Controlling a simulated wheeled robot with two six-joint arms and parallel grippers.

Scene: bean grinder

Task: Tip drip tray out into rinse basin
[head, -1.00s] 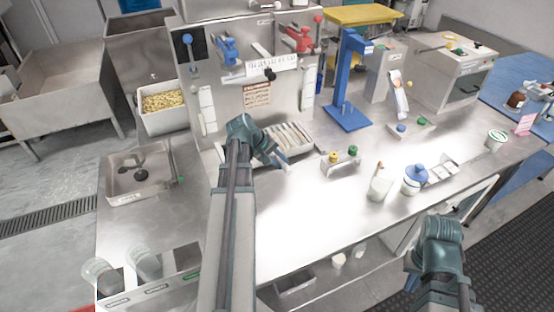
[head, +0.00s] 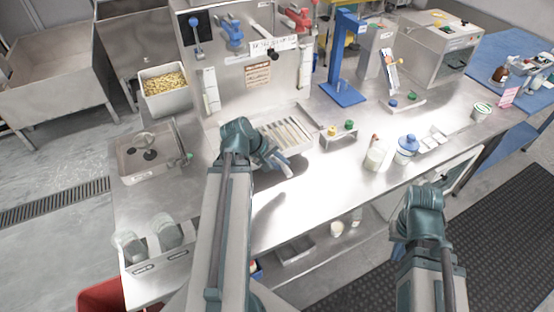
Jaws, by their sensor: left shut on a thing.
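The drip tray (head: 284,134) is a pale metal tray with long slats, in front of the grinder panel in the head view. My left gripper (head: 278,163) is at its near edge and is shut on it. The tray looks raised off the counter, and a dark shadow lies on the steel below my gripper. The rinse basin (head: 126,166) is a square steel sink at the counter's left end, left of the tray, with dark round parts inside. My right arm's end (head: 425,205) is over the counter's front right edge; its fingers cannot be made out.
A bin of beans (head: 165,84) is behind the basin. A small rack with coloured knobs (head: 338,134), a blue stand (head: 344,92) and a blue-lidded jar (head: 406,147) are to the right. Glass jars (head: 130,246) stand front left.

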